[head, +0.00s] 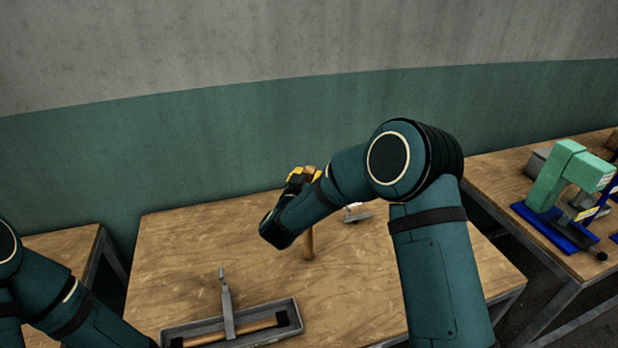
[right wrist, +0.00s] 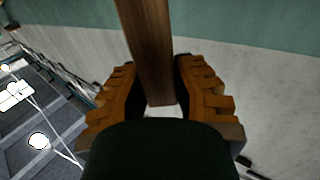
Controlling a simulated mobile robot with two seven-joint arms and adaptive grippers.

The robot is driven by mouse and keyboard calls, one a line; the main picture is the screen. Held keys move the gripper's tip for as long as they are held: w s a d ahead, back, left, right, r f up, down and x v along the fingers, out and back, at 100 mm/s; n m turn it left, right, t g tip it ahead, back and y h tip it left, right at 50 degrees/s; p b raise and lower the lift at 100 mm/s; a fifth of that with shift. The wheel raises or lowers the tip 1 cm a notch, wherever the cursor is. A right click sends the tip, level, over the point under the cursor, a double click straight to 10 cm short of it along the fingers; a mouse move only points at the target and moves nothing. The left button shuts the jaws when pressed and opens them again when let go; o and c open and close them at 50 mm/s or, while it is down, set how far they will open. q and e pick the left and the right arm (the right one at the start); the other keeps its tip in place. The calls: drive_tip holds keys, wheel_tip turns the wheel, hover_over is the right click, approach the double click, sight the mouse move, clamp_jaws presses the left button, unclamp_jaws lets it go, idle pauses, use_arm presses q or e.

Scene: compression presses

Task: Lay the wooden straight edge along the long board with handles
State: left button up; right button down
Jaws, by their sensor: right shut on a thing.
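My right gripper (head: 303,178) is shut on the wooden straight edge (head: 308,243), a plain brown bar held roughly upright above the middle of the table. My forearm hides its middle. In the right wrist view the straight edge (right wrist: 148,45) runs between the two orange fingers of my right gripper (right wrist: 160,90). Whether its lower end touches the table I cannot tell. A long grey tray-like piece (head: 180,333) with a wooden bar, black ends and an upright grey lever lies at the table's front. I cannot tell if it is the long board with handles. My left gripper is out of view.
The wooden table (head: 190,240) is bare on its left side. A small grey and white item (head: 357,214) lies behind my right arm. A green press on a blue base (head: 562,180) stands on another table at the right. A wall rises behind.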

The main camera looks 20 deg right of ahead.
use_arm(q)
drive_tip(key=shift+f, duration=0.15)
use_arm(e)
drive_tip(key=shift+f, duration=0.15)
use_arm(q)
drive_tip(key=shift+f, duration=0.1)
use_arm(e)
drive_tip(key=shift+f, duration=0.15)
drive_tip(key=c, duration=0.9)
unclamp_jaws()
